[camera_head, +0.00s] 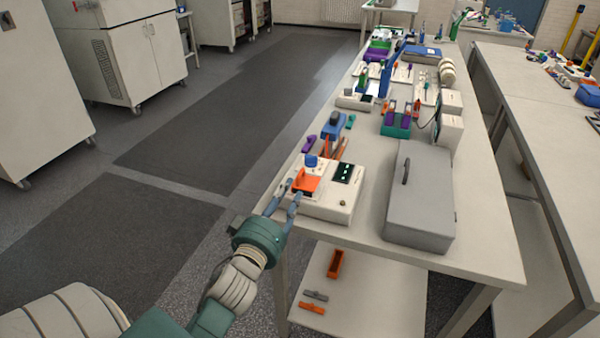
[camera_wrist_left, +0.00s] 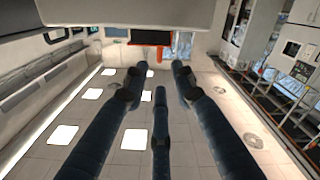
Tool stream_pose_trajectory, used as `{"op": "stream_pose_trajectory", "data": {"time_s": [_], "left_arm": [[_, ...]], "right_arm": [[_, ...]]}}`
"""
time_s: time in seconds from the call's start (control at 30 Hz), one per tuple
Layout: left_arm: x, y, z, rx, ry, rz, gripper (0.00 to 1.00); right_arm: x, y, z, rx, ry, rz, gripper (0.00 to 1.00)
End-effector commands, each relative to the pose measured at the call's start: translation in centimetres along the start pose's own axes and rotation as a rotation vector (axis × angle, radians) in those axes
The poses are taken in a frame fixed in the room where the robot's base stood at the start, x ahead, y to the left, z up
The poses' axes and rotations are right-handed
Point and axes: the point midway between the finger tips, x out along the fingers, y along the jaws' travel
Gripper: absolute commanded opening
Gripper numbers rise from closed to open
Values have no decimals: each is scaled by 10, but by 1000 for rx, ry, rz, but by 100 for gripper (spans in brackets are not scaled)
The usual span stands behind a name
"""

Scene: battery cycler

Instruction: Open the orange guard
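The orange guard (camera_head: 306,183) is on the left part of the white cycler box (camera_head: 325,208), near the table's left edge. A blue knob (camera_head: 311,160) stands just behind it. My left gripper (camera_head: 287,190) is at the front left of the guard, with its fingers spread and pointing at it. In the left wrist view the three dark fingers (camera_wrist_left: 157,78) are open with nothing between them. The guard shows there as an orange-red strip with a small tab (camera_wrist_left: 151,38), beyond the fingertips. I cannot tell whether a finger touches it. My right gripper is not in view.
A grey case (camera_head: 420,200) with a handle lies right of the box. Orange pliers (camera_head: 335,148) and other devices crowd the table behind. An orange tray (camera_head: 335,263) is on the lower shelf. The floor (camera_head: 180,150) left of the table is clear.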

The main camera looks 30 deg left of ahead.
Motion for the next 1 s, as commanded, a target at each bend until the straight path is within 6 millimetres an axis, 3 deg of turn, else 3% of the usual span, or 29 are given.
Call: {"op": "stream_pose_trajectory", "data": {"time_s": [0.2, 0.4, 0.6, 0.87, 1.0], "left_arm": [[44, 2, -3, 4, 1, 1, 26], [75, 1, -1, 3, -1, -1, 26], [89, 0, 0, 2, -2, -1, 26], [90, 0, 1, 2, -2, -2, 26], [90, 0, 1, 2, -2, -2, 2]], "right_arm": [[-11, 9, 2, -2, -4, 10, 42], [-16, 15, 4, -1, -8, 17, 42], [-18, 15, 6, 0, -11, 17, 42], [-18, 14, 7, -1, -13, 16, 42], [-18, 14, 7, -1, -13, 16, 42]]}}
